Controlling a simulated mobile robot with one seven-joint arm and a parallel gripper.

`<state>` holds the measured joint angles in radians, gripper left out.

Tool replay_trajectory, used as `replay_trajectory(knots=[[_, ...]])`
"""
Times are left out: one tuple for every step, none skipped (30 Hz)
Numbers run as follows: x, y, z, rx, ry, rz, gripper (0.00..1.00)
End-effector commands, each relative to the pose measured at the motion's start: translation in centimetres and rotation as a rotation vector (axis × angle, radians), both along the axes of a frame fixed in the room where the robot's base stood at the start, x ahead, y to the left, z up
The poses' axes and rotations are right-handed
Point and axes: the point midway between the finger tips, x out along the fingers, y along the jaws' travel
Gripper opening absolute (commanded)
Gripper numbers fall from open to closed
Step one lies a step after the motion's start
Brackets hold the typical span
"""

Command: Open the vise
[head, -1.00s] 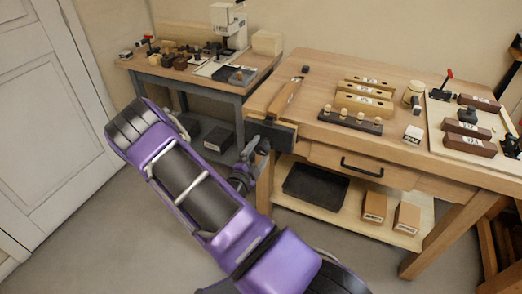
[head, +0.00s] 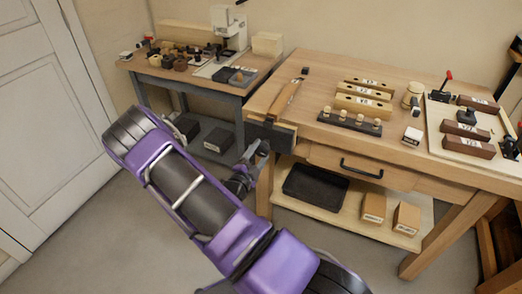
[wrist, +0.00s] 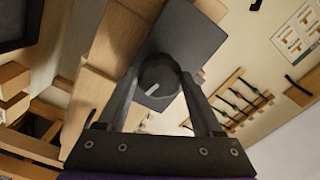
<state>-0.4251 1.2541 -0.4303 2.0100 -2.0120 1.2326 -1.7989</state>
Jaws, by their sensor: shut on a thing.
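The vise (head: 268,134) is mounted at the left front end of the wooden workbench. Its dark, flat jaw plate also fills the upper middle of the wrist view (wrist: 186,38). A dark round screw hub (wrist: 160,70) with a short pale bar stands out from the plate. My gripper (wrist: 160,88) has a finger on each side of the hub and is shut on it. In the head view my gripper (head: 259,153) reaches the front of the vise from the lower left. My gripper partly hides the screw, and I cannot tell how wide the jaw gap is.
The workbench top (head: 330,75) holds wooden blocks, a knobbed dark rail (head: 350,122) and a pale board of tools. Below are a drawer with a black handle (head: 362,167) and a shelf with a black tray (head: 315,186). A side table (head: 180,75) stands behind left. The floor at left is clear.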

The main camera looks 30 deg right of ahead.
Motion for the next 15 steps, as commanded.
replay_trajectory(knots=[[0.0,0.07,0.24,-0.022,0.028,0.002,0.19],[-0.02,0.09,0.23,-0.034,0.045,0.002,0.19],[-0.03,0.1,0.22,-0.05,0.066,0.002,0.19],[-0.03,0.11,0.21,-0.063,0.08,0.002,0.19],[-0.04,0.11,0.21,-0.074,0.095,0.002,0.19],[-0.02,0.1,0.19,-0.087,0.112,0.002,0.19],[-0.01,0.09,0.16,-0.096,0.123,0.002,0.19],[-0.02,0.09,0.12,-0.102,0.132,0.002,0.19],[-0.03,0.09,0.07,-0.108,0.14,0.002,0.19],[-0.03,0.09,0.04,-0.112,0.145,0.001,0.19],[-0.03,0.09,0.02,-0.114,0.147,0.001,0.19],[-0.03,0.09,-0.01,-0.115,0.149,0.0,0.18],[-0.04,0.08,-0.02,-0.115,0.149,0.0,0.18],[-0.04,0.08,-0.03,-0.114,0.148,0.0,0.18],[-0.04,0.08,-0.03,-0.114,0.148,0.0,0.18]])
